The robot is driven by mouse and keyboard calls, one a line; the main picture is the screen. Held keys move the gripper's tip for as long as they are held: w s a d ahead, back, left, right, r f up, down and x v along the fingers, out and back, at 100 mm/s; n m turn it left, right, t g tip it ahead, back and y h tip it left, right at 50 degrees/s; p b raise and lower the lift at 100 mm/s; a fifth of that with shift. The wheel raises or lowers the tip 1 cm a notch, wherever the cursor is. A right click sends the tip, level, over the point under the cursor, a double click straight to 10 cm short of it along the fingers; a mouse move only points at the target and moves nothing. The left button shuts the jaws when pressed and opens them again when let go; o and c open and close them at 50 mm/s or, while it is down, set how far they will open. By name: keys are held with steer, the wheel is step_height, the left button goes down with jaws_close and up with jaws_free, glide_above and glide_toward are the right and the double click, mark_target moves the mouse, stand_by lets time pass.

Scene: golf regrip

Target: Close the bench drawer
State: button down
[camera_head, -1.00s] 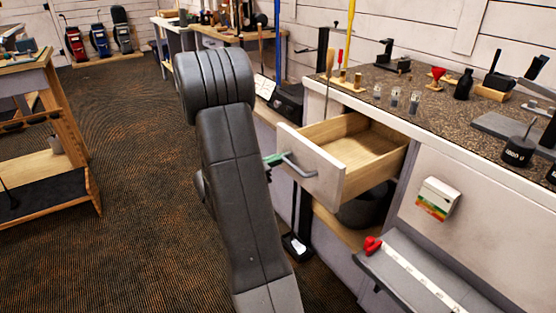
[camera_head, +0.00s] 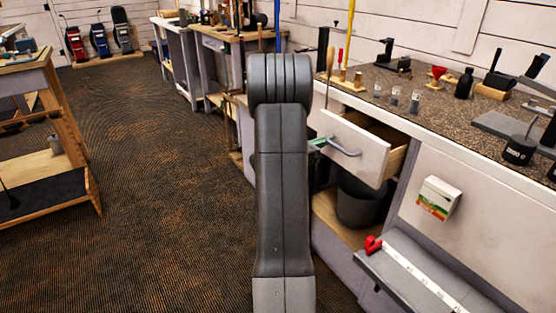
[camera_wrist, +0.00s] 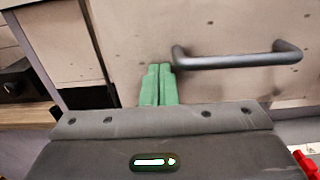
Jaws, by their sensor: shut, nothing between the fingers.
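The bench drawer (camera_head: 352,150) has a white front with a grey bar handle (camera_head: 344,150). It stands partly open, with a strip of its wooden inside showing behind the front in the head view. In the wrist view the drawer front (camera_wrist: 205,25) fills much of the picture, with the handle (camera_wrist: 240,58) at upper right. My gripper (camera_wrist: 158,72) has green fingers, shut together and empty, at the drawer front just left of the handle's left end. The green fingers also show in the head view (camera_head: 318,142). Whether the tips touch the front is hard to tell.
The speckled bench top (camera_head: 440,105) above the drawer holds small jars, a black bottle (camera_head: 464,84) and tools. Below the drawer is an open shelf with a dark bucket (camera_head: 358,203). A grey ledge (camera_head: 400,270) with a red-ended ruler juts out at lower right.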

steer(key=b+x, duration=0.1)
steer(key=x, duration=0.8)
steer(key=shift+w+d, duration=0.1)
steer(key=shift+d, duration=0.1)
steer(key=shift+w+d, duration=0.15)
steer(key=shift+d, duration=0.05)
steer(key=shift+w+r, duration=0.1)
steer(key=shift+r, duration=0.05)
steer(key=shift+d+r, duration=0.1)
